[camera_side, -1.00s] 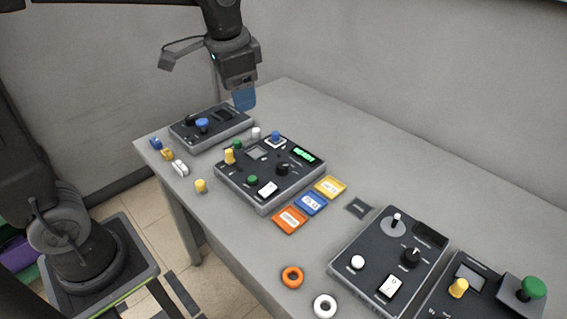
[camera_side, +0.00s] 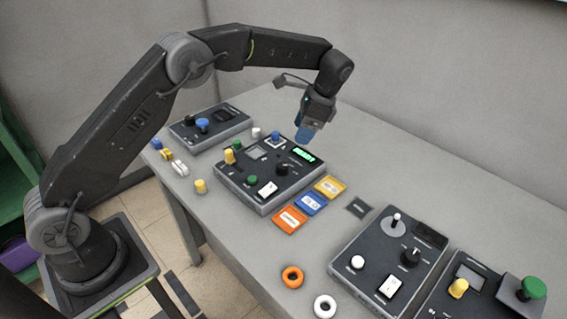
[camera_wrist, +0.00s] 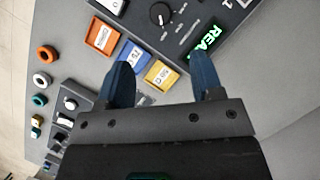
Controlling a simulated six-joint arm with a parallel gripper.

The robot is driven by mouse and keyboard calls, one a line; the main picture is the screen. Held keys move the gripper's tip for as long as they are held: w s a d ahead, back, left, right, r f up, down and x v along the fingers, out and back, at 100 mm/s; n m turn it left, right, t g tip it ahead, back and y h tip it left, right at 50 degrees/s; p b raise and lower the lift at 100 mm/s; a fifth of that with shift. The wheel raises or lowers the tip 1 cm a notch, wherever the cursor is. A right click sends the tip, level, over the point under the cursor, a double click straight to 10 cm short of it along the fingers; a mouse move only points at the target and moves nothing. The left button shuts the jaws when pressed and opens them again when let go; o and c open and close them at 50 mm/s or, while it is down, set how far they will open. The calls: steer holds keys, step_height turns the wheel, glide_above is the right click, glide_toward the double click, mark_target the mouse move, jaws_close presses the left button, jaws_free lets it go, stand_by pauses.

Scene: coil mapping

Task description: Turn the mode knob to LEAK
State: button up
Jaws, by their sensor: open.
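A black knob (camera_side: 282,169) with a pale pointer line sits on the middle dark control panel (camera_side: 228,187). The knob also shows at the top of the wrist view (camera_wrist: 160,13), with small printed labels around it that I cannot read. My gripper (camera_side: 304,138) hangs above the back right of that panel, near its green display (camera_side: 304,155). In the wrist view my gripper (camera_wrist: 162,75) has its two blue fingers wide apart with nothing between them, and the knob lies beyond the fingertips. A second black knob (camera_side: 410,256) is on the right-hand panel.
The middle panel also carries a yellow knob (camera_side: 229,156), a white rocker switch (camera_side: 267,188) and a green button (camera_side: 252,181). Orange (camera_side: 289,219), blue (camera_side: 311,203) and yellow (camera_side: 330,187) tiles lie just in front.

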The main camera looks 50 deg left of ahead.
mark_target(282, 165)
steer(key=x, duration=1.2)
steer(key=shift+s+a+f, duration=0.1)
steer(key=shift+f, duration=0.15)
steer(key=c, duration=0.9)
